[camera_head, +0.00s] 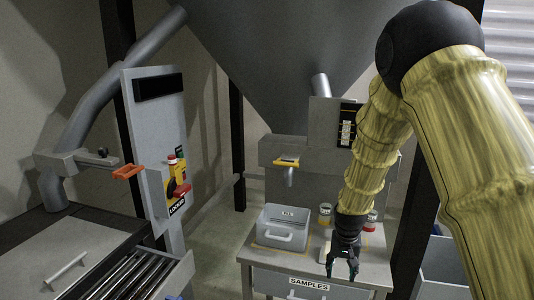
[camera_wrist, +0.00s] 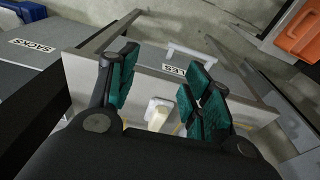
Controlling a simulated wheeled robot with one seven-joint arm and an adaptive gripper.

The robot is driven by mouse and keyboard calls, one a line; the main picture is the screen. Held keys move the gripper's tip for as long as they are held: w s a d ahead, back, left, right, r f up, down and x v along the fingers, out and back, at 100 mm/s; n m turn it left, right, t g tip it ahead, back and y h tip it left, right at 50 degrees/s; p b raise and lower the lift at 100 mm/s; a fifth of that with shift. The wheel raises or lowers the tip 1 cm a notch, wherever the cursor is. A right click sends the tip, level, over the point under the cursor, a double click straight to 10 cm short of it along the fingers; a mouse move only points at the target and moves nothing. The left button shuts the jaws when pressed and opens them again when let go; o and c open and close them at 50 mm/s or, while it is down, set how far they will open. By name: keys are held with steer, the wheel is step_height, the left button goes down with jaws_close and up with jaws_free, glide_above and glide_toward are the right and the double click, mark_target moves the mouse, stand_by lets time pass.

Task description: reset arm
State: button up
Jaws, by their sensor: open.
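My gripper (camera_head: 342,265) hangs at the end of my arm, pointing down over the front of the grey sample table (camera_head: 262,258), just above its drawer label. In the wrist view its green-padded fingers (camera_wrist: 160,88) are spread apart with nothing held between them. A pale object (camera_wrist: 157,112) shows beyond and between the fingers; I cannot tell what it is. The drawer front marked SAMPLES (camera_head: 309,284) is below the gripper, and its pale handle (camera_wrist: 190,55) shows in the wrist view.
A lockout panel (camera_head: 155,130) and rollers (camera_head: 130,278) are at left. A hopper (camera_head: 285,60) hangs above. An orange thing (camera_wrist: 300,32) lies far right.

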steer(key=s+d+f+n+g, duration=0.1)
steer(key=s+f, duration=2.1)
steer(key=f, duration=0.1)
steer(key=s+f, duration=0.2)
steer(key=s, duration=0.9)
steer(key=s+a+f+n, duration=0.1)
steer(key=s+f, duration=0.2)
steer(key=s, duration=0.9)
steer(key=shift+f+g+y, duration=0.2)
steer(key=shift+g+y, duration=0.1)
